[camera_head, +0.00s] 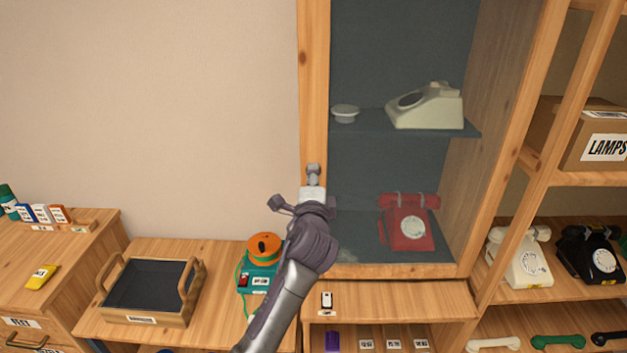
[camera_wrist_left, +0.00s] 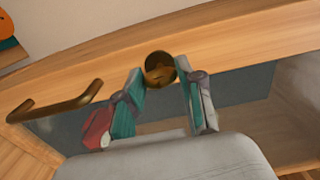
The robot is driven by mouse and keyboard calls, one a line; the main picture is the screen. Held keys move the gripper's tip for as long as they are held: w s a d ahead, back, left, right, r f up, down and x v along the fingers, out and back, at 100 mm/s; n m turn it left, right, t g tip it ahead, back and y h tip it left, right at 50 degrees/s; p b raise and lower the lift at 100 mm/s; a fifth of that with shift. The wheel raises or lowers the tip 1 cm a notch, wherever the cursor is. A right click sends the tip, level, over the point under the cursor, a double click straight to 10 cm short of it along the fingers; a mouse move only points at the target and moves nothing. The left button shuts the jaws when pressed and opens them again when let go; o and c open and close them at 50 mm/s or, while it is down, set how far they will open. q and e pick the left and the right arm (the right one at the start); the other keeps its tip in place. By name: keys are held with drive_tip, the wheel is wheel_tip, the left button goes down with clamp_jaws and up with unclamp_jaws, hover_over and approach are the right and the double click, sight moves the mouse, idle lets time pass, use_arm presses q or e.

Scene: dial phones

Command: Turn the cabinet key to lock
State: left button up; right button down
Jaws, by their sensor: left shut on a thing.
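The tall cabinet (camera_head: 313,80) has a wooden frame and a glass front, and its door looks closed. My left gripper (camera_head: 313,172) is at the left upright of the frame. In the left wrist view, a round brass piece (camera_wrist_left: 160,67), seemingly the cabinet key at its lock, sits on the wood between the fingertips of my left gripper (camera_wrist_left: 165,80). The fingers are shut on it. The key's shaft and exact angle are hidden. My right gripper is in neither view.
A brass handle (camera_wrist_left: 55,105) is beside the fingers. Behind the glass are a cream phone (camera_head: 428,108), a red phone (camera_head: 407,228) and a small white dish (camera_head: 345,114). A tray (camera_head: 145,318) and an orange reel (camera_head: 264,248) stand at lower left.

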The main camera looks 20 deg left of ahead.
use_arm(q)
drive_tip(key=o, duration=1.2)
drive_tip(key=shift+c, duration=0.2)
drive_tip(key=v, duration=1.2)
